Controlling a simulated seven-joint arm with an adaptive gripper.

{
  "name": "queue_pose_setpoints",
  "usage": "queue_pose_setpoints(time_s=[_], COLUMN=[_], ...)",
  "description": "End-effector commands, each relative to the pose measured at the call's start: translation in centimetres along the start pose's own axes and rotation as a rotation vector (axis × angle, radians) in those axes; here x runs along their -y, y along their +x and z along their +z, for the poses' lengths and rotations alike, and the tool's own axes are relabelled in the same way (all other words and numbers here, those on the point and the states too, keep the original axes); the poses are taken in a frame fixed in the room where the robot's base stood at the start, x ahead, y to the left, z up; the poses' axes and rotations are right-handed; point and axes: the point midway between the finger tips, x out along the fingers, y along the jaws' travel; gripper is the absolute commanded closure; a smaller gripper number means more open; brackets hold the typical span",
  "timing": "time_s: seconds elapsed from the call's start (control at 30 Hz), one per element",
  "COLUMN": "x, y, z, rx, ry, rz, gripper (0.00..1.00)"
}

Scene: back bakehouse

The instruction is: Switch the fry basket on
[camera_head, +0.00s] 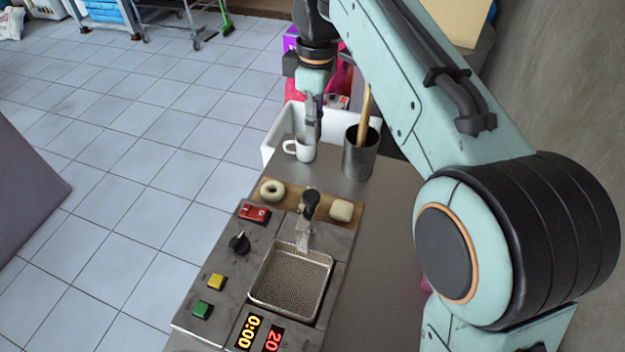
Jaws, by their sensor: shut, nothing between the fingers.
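The fry basket (291,283) is a square wire-mesh basket seated in the metal fryer top, with a black-tipped handle (311,203) standing up at its far side. Left of it, the fryer panel holds a red rocker switch (254,213), a black knob (239,243), a yellow button (216,282) and a green button (202,310). Two lit displays sit at the near edge: one reads 0:00 (249,332), the other 20 (274,340). My gripper (313,136) is shut and empty, pointing down at the white mug, well beyond the basket. Whether it touches the mug is unclear.
A white mug (301,150) and a dark metal pot (358,160) with a wooden utensil stand behind the fryer. A ring-shaped doughnut (272,190) and a pale square bun (341,210) lie on a brown strip (290,203). A white bin (272,143) is behind. Tiled floor is open at left.

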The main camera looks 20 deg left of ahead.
Motion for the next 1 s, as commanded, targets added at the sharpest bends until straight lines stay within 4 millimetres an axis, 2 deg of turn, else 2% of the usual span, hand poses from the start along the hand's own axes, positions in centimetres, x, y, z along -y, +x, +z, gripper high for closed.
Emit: queue_pose_setpoints(time_s=[0.3, 0.5, 0.7, 1.0], x=[0.1, 0.1, 0.0, 0.0], y=[6.8, 10.1, 11.6, 11.8], z=[0.0, 0.1, 0.0, 0.0], rx=[0.002, 0.002, 0.0, 0.0], ry=[0.0, 0.0, -0.001, -0.001], rz=[-0.003, -0.002, 0.0, 0.001], gripper=[1.0, 1.0, 1.0, 1.0])
